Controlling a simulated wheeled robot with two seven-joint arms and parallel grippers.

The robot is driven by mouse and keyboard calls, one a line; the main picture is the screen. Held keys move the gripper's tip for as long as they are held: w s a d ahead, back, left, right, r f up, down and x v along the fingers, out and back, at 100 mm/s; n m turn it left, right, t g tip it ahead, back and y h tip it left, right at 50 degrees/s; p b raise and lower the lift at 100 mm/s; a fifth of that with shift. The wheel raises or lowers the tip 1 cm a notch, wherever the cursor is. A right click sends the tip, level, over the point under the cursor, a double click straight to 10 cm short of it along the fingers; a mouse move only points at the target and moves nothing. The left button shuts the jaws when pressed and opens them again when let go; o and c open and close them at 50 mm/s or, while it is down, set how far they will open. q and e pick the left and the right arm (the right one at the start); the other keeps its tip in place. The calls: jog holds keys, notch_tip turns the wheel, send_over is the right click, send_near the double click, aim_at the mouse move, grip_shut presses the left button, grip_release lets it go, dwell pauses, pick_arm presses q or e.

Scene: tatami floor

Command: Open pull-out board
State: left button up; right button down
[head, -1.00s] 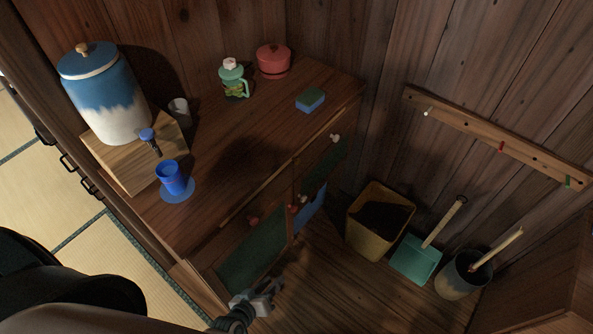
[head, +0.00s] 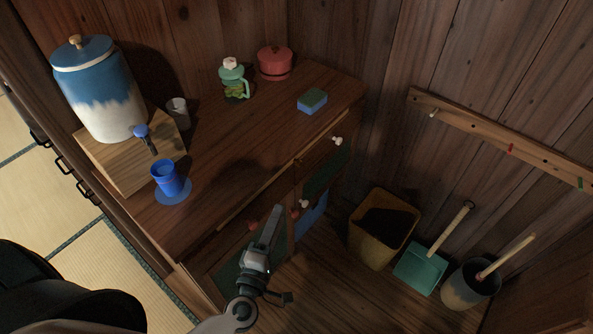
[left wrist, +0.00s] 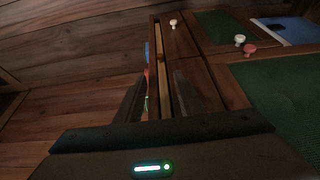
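The pull-out board shows as a thin pale wooden strip (head: 250,199) along the front of the dark wooden cabinet, just under its top. No clear gap shows between it and the cabinet. In the left wrist view a pale strip (left wrist: 162,82) runs upright between and beyond my fingers. My left gripper (head: 275,213) is in front of the cabinet, close to its front face. In the left wrist view my left gripper (left wrist: 158,92) has its two fingers apart, with nothing clearly held. Whether it touches the board cannot be told. My right gripper is not in view.
The cabinet top holds a blue cup (head: 166,178), a water crock (head: 100,95), a green bottle (head: 233,80), a red pot (head: 274,63) and a sponge (head: 312,101). A bin (head: 378,238), dustpan (head: 420,268) and bucket (head: 468,286) stand right. Knobs (head: 337,140) project from the cabinet front.

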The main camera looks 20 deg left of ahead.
pick_arm(q)
jog(key=shift+w, duration=0.15)
